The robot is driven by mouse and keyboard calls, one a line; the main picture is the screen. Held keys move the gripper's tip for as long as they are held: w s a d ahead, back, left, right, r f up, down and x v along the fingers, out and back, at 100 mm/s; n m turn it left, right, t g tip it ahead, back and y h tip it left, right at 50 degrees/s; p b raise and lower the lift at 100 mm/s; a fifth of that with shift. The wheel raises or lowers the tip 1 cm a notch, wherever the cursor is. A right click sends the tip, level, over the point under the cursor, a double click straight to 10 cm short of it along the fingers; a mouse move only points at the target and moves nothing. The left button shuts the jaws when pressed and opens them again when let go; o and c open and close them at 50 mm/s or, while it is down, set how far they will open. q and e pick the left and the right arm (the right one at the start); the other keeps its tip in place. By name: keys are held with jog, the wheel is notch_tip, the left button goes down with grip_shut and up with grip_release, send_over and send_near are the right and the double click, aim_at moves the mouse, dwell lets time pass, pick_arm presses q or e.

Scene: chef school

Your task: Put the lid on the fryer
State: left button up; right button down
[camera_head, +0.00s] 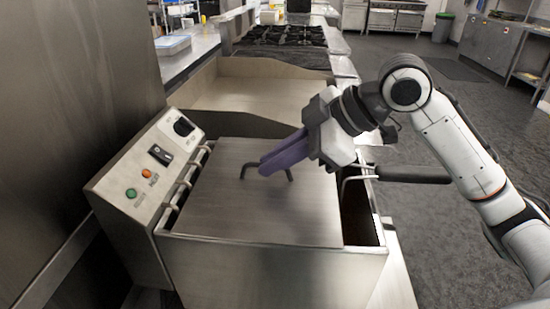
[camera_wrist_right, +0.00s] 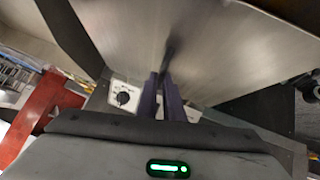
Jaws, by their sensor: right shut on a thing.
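The fryer (camera_head: 270,268) is a steel box with a control panel (camera_head: 150,165) on its left side. A flat steel lid (camera_head: 255,215) with a dark bar handle (camera_head: 245,167) lies over most of the fryer's top. A dark gap shows along the fryer's right side. My right gripper (camera_head: 272,165), with purple fingers, is shut on the lid's handle. In the right wrist view the fingers (camera_wrist_right: 167,102) close on the dark handle in front of the lid (camera_wrist_right: 225,55). Whether the lid is seated flat or slightly raised I cannot tell. My left gripper is out of view.
A black-handled fry basket (camera_head: 410,174) sticks out at the fryer's right edge. A steel counter (camera_head: 250,90) and a stove (camera_head: 283,38) stand behind. A tall steel wall (camera_head: 80,80) is close on the left. The floor at the right is clear.

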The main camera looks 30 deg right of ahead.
jog(key=shift+f, duration=0.15)
jog(key=c, duration=1.8)
grip_release()
jog(key=shift+f, duration=0.1)
jog(key=v, duration=1)
jog(key=shift+s+r, duration=0.1)
jog(key=shift+r, duration=0.15)
